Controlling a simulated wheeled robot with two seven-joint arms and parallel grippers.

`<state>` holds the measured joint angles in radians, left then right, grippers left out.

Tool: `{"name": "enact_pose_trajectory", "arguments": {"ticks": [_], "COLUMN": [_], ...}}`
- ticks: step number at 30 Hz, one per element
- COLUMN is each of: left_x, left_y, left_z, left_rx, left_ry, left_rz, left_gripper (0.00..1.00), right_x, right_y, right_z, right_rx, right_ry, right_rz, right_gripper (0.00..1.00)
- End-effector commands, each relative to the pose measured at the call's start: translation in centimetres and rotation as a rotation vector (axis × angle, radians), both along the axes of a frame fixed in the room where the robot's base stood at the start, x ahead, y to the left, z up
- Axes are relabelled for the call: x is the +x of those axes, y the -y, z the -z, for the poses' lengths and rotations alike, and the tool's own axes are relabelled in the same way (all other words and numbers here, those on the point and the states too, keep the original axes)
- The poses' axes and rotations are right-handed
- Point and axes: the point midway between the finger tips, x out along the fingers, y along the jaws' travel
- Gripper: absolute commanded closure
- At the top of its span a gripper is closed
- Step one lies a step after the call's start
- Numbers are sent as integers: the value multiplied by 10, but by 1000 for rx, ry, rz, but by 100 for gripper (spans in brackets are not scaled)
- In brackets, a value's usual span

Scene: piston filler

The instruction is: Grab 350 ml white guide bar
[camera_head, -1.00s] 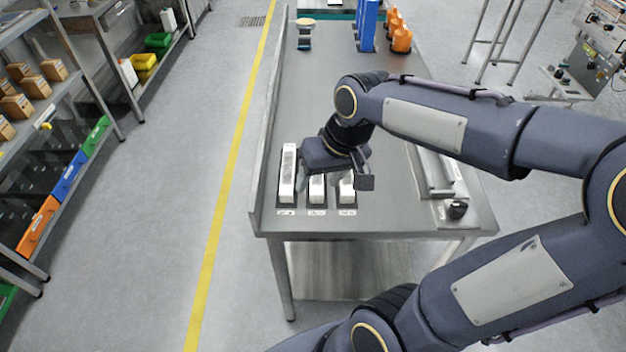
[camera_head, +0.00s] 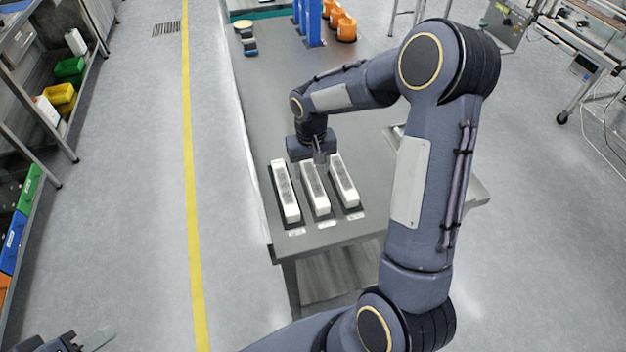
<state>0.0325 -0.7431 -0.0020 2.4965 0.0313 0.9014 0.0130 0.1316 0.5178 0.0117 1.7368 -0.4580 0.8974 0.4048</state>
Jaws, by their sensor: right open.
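Three white bars, left (camera_head: 285,192), middle (camera_head: 315,188) and right (camera_head: 344,182), lie side by side in dark holders near the front end of the grey table. Each has a small label in front, too small to read, so I cannot tell which is the 350 ml one. My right gripper (camera_head: 320,160) is open and points down over the far end of the middle bar, covering part of it. I cannot tell whether it touches the bar. Part of my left gripper (camera_head: 98,338) shows at the bottom left edge, cut off by the frame.
Blue blocks (camera_head: 313,25) and orange parts (camera_head: 343,26) stand at the table's far end, with a small stacked item (camera_head: 246,38) to their left. Shelves with coloured bins (camera_head: 68,68) stand on the left. The middle of the table (camera_head: 272,100) is clear.

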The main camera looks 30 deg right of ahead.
Motion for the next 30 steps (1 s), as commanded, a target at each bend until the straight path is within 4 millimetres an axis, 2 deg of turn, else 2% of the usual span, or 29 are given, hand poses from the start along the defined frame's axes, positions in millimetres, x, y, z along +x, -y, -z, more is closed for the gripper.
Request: {"name": "enact_pose_trajectory", "arguments": {"ticks": [4, 11, 14, 24, 30], "left_x": [0, 0, 0, 0, 0], "left_y": [0, 0, 0, 0, 0], "left_z": [-2, -2, -2, -2, -2], "left_rx": [0, 0, 0, 0, 0], "left_ry": [0, 0, 0, 0, 0], "left_rz": [0, 0, 0, 0, 0], "left_gripper": [64, 64, 64, 64, 64], "right_x": [0, 0, 0, 0, 0], "right_y": [0, 0, 0, 0, 0], "right_z": [14, 16, 16, 15, 15], "right_rx": [-1, 0, 0, 0, 0], "right_ry": [-1, 1, 1, 1, 2], "right_rz": [0, 0, 0, 0, 0], "right_gripper": [44, 44, 54, 98, 98]}}
